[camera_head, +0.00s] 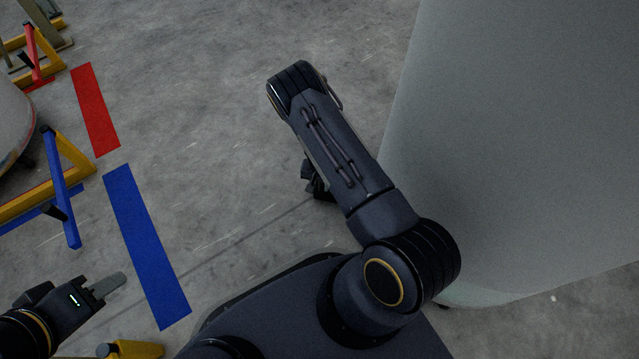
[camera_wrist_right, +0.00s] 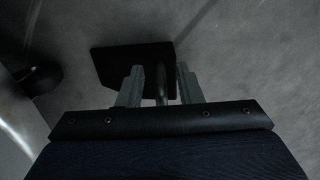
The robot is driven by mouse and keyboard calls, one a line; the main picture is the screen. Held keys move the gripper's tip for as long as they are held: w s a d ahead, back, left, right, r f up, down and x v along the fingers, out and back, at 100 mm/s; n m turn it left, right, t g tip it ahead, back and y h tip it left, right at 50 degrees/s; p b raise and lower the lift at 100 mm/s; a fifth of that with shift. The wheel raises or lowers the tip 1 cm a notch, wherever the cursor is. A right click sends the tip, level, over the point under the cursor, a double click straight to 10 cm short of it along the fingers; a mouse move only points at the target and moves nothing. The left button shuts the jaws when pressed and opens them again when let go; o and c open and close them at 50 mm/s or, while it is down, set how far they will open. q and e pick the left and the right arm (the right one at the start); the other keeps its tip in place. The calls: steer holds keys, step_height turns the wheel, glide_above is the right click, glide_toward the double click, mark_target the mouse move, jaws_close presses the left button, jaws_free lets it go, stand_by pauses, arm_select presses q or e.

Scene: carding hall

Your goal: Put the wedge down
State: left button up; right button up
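A dark, flat-topped block with a rod-like handle, which I take to be the wedge (camera_wrist_right: 112,62), shows in the right wrist view just beyond my right gripper (camera_wrist_right: 160,88). The two grey fingers stand apart on either side of the rod, with a gap visible on each side. I cannot tell whether the block touches the floor. In the head view my right arm hides most of this area; only a small dark part shows beneath it. My left gripper (camera_head: 107,285) is at the lower left, over bare floor, with nothing visible in it.
A large pale cylinder (camera_head: 530,140) fills the right side. A blue strip (camera_head: 146,245) and a red strip (camera_head: 95,110) mark the floor at the left, near yellow frames with blue (camera_head: 61,185) and red bars. A yellow object (camera_head: 135,349) is at the bottom edge. Middle floor is clear.

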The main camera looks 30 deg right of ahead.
step_height(320, 180, up, 12)
steer(key=p, duration=0.6)
steer(key=shift+r, duration=0.15)
steer(key=shift+s, duration=0.1)
